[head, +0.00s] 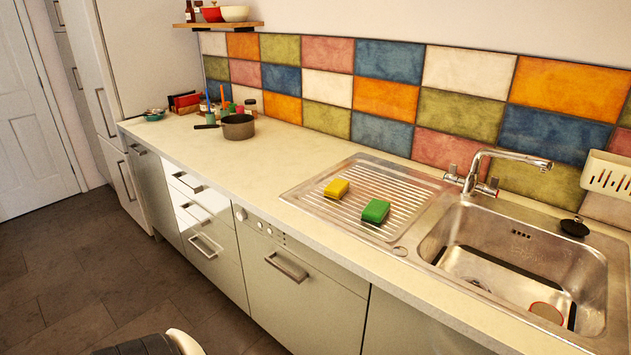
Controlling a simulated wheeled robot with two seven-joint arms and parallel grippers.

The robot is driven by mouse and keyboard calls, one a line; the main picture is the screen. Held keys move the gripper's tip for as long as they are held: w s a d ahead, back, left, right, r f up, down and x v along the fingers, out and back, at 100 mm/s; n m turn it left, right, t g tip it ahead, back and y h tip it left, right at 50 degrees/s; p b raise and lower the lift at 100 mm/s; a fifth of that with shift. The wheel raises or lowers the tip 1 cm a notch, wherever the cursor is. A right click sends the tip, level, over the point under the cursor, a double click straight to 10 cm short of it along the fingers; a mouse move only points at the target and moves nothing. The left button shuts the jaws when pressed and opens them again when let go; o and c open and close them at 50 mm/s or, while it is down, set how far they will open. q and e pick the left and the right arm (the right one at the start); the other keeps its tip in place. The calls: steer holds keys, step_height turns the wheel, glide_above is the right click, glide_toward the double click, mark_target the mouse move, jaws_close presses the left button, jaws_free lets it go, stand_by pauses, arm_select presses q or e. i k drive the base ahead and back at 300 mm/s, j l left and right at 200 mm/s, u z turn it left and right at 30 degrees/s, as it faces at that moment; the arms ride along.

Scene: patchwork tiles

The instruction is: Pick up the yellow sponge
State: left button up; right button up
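The yellow sponge (336,188) lies on the ribbed metal drainboard (352,222), left of the sink. A green sponge (376,211) lies on the same drainboard, to the right of the yellow one and nearer the counter's front edge. The two sponges are apart. Neither of my grippers shows in the head view, so whether they are open or shut is hidden. Nothing touches the yellow sponge from above.
The sink basin (519,255) and tap (494,167) are right of the drainboard. A dark pot (238,127) stands farther left on the counter (262,162). The counter between pot and drainboard is clear. Drawers and cabinets line the front below.

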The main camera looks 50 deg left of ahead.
mark_target(338, 187)
steer(key=u, duration=1.5)
